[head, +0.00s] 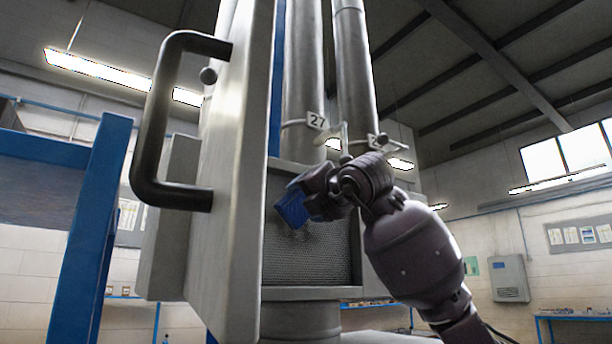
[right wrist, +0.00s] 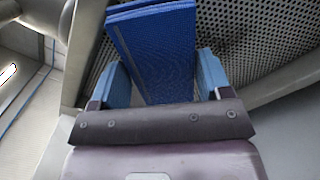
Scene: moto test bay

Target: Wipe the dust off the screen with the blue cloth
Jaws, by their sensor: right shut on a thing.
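The screen (head: 310,262) is a grey perforated metal mesh set in a metal housing at the centre of the head view; it also shows in the right wrist view (right wrist: 250,40). A darker patch marks part of the mesh. My right gripper (head: 300,200) is shut on the folded blue cloth (head: 292,208), which is in front of the upper left part of the screen. In the right wrist view the cloth (right wrist: 155,50) stands out between the two light-blue fingers. I cannot tell whether it touches the mesh. My left gripper is out of view.
An open metal door with a black handle (head: 160,120) stands left of the screen. Two vertical pipes (head: 303,80) with numbered tags rise above the housing. A blue frame post (head: 90,240) stands at the far left. Free room lies to the right.

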